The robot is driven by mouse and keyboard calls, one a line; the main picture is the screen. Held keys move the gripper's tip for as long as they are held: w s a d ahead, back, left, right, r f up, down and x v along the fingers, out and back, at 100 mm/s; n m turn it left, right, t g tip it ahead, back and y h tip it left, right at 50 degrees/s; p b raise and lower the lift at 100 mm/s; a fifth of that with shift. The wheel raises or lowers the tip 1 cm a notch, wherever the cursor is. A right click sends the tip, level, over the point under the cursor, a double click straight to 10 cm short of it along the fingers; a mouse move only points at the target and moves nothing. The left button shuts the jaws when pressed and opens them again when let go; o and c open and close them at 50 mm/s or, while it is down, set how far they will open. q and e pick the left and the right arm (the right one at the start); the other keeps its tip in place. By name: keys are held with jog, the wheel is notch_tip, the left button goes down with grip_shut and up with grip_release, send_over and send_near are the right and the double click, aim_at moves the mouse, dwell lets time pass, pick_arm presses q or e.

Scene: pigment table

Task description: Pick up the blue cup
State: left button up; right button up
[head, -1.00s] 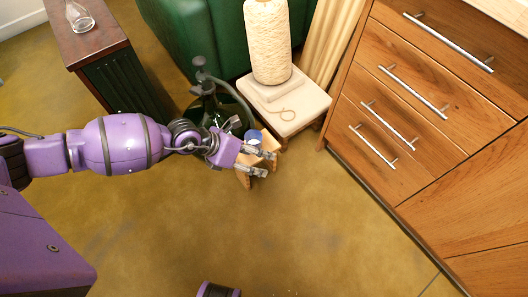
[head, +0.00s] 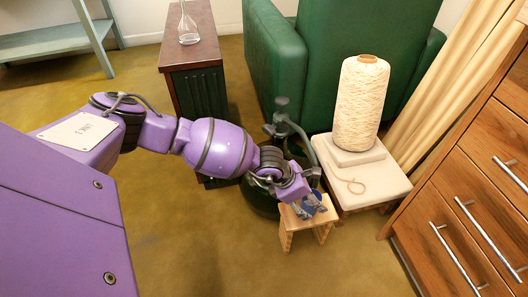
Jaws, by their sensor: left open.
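The blue cup (head: 314,201) is on a small light-wood stool (head: 288,227) right of the middle of the head view. Only parts of its blue surface show, because my left gripper covers much of it. My left gripper (head: 308,211) is open and points down over the stool top, with its fingers close around or beside the cup. I cannot tell whether they touch it. My right gripper is not in view.
A pale side table (head: 390,178) with a large cream yarn cone (head: 361,105) stands just right of the stool. A dark round-bodied object (head: 258,197) with a stem is behind my wrist. A green armchair (head: 275,60) and wooden drawers (head: 470,190) flank the area. The front floor is clear.

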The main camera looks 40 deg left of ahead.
pick_arm(q)
jog(key=shift+w+r, duration=0.1)
jog(key=shift+r, duration=0.05)
jog(key=c, duration=1.2)
jog(key=shift+c, duration=0.5)
jog(key=s+a+r+p, duration=0.3)
jog(key=s+a+p, duration=0.4)
jog(key=s+a, duration=0.4)
jog(key=shift+s+r+p, duration=0.15)
jog(key=shift+s+p, duration=0.15)
jog(key=shift+s, duration=1.35)
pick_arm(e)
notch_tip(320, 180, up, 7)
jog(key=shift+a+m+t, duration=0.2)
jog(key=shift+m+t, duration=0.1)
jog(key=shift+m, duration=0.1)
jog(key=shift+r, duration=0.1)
